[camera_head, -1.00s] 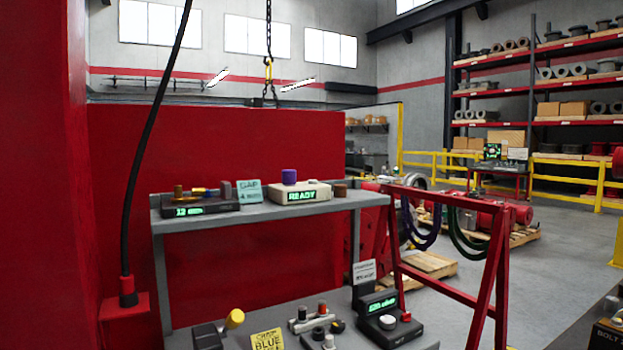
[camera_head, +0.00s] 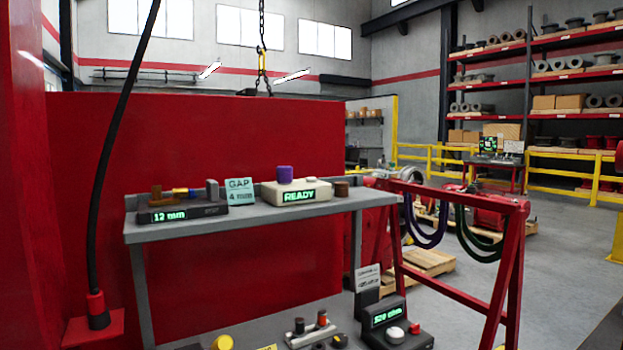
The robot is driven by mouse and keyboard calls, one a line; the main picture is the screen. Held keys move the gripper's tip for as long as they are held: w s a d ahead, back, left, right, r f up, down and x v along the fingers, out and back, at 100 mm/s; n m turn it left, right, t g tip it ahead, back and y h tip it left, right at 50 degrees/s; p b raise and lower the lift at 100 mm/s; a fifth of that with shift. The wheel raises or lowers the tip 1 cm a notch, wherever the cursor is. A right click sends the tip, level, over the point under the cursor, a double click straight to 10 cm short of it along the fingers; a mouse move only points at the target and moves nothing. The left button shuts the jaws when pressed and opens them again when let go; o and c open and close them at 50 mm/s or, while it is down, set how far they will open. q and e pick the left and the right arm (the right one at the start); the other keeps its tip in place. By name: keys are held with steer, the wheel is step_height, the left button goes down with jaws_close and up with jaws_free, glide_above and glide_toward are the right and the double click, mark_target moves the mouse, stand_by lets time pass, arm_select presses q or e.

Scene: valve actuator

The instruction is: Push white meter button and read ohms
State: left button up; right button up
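The ohm meter (camera_head: 377,338) is a dark box on the lower bench, low in the head view. Its raised green display (camera_head: 387,316) seems to read "520 ohm", though the digits are small and blurred. A round white button (camera_head: 395,335) sits on its front part. A small red knob (camera_head: 414,328) stands to the right of the button. A placard with text too small to read stands behind the meter. Neither of my grippers is in view.
An upper shelf (camera_head: 270,222) holds a gauge (camera_head: 182,213) reading "12 mm", a "GAP 4 mm" card (camera_head: 240,192) and a beige box (camera_head: 296,193) reading "READY". A red frame (camera_head: 455,290) with hanging cables stands right of the meter. Open floor lies farther right.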

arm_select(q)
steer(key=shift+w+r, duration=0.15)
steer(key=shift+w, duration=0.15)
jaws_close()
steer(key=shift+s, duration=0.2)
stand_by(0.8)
